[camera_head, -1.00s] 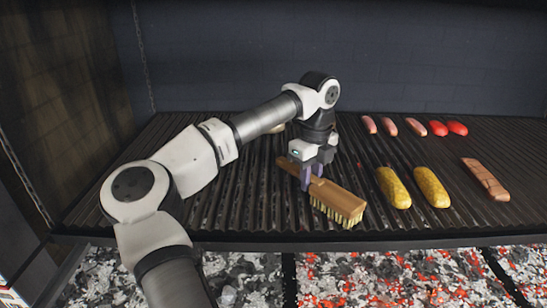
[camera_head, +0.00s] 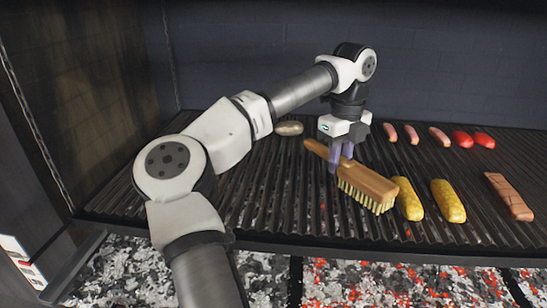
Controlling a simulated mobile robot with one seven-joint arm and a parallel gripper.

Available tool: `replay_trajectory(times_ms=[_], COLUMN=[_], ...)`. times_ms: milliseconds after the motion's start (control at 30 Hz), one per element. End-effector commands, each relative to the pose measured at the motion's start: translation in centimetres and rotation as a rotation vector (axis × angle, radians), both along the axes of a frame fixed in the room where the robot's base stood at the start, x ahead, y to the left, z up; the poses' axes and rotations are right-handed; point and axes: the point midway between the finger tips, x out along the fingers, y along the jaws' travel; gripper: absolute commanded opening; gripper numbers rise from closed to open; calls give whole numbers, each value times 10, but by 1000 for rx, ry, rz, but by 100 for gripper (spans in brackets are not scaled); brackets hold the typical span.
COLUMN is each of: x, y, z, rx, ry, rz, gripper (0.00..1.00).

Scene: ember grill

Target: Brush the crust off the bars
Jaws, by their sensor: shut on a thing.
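My gripper (camera_head: 340,163) is shut on the handle of a wooden brush (camera_head: 365,181) with pale bristles. The brush slants down to the right, bristles facing down, over the grill bars (camera_head: 270,200). I cannot tell whether the bristles touch the bars. The brush head's right end is close to the left corn cob. The bars are dark and ridged. A few small reddish specks show on them near the brush, but I cannot clearly make out crust. The bars beneath the brush are partly hidden.
Two corn cobs (camera_head: 448,201) lie right of the brush, with a brown piece of meat (camera_head: 509,196) farther right. Sausages (camera_head: 412,134) and red peppers (camera_head: 473,140) lie behind. A pale oval item (camera_head: 289,128) lies at the back left. Glowing coals (camera_head: 400,283) lie below the front edge. The left bars are clear.

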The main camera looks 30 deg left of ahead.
Motion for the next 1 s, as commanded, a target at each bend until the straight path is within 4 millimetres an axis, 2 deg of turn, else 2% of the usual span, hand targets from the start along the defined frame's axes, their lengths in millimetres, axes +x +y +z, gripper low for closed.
replay_trajectory(times_ms=[100, 300, 867, 1000], x=[-1, -3, -3, -1], y=[-1, -1, -1, 0], z=[10, 17, 17, 18], rx=[1, 0, 0, -1], ry=[-3, 0, -1, -2], rz=[-4, -8, -10, -62], gripper=[2, 2, 2, 2])
